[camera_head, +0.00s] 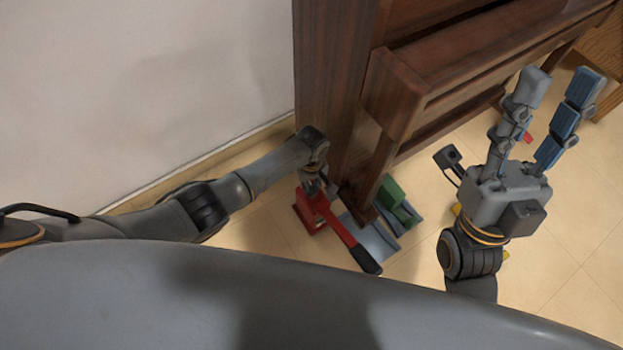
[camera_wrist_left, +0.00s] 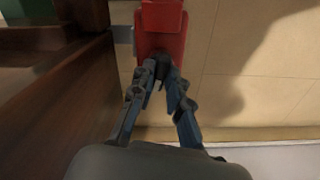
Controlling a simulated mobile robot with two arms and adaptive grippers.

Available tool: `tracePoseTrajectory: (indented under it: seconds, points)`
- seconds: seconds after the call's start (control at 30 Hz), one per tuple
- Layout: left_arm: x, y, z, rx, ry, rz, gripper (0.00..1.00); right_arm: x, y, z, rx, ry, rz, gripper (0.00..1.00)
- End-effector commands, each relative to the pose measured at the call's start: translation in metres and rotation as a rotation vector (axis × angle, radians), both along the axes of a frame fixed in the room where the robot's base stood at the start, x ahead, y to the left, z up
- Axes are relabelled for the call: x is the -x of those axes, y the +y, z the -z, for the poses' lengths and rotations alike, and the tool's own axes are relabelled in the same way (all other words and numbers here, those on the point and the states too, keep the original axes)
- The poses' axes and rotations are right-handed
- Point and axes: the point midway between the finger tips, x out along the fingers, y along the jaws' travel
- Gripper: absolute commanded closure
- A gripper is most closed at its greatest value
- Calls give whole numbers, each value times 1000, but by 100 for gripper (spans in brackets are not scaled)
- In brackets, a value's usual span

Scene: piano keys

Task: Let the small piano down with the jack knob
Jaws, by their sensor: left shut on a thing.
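The brown wooden piano (camera_head: 335,70) stands along the wall, and its leg comes down beside the red jack (camera_head: 312,210). The jack has a red lever with a black grip (camera_head: 368,261) pointing towards me. My left gripper (camera_head: 316,186) is over the wall-side end of the jack. In the left wrist view its fingers (camera_wrist_left: 162,78) close on a small dark knob on the red jack (camera_wrist_left: 162,45). The fingers hide most of the knob. My right gripper (camera_head: 558,88) is open and empty, raised at the right, in front of the piano.
A green block (camera_head: 394,196) on a grey plate sits on the floor by the piano leg. Another grey plate (camera_head: 371,237) lies next to the jack. The white wall (camera_head: 150,90) is close on the left. The tiled floor (camera_head: 580,220) is open at the right.

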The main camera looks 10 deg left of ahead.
Motion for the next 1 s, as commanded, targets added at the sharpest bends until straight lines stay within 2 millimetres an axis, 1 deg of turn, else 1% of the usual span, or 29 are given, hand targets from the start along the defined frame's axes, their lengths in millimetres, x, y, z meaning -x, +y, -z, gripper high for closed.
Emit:
tracePoseTrajectory:
  seconds: [0.03, 0.1, 0.2, 0.3, 0.4, 0.67, 0.8, 1.0]
  points:
    - [2, -1, -3, 0, 6, 17, 100, -16, 3, 1, 29, 90, 5, 61]
    - [2, -1, -2, 1, 5, 44, 100, -35, 7, 9, 62, 194, 10, 61]
    - [2, -1, -2, 1, 5, 83, 100, -55, 11, 22, 100, 321, 17, 61]
    - [2, -1, -1, 1, 5, 121, 100, -70, 13, 34, 131, 419, 22, 61]
    - [2, -1, 0, 0, 7, 161, 100, -81, 15, 44, 153, 497, 27, 61]
    - [2, -1, 0, 1, 5, 306, 100, -99, 16, 69, 202, 665, 34, 61]
    - [2, -1, 0, 1, 5, 439, 100, -107, 16, 84, 229, 760, 40, 61]
    - [2, -1, 0, 1, 5, 629, 100, -114, 15, 102, 258, 864, 45, 61]
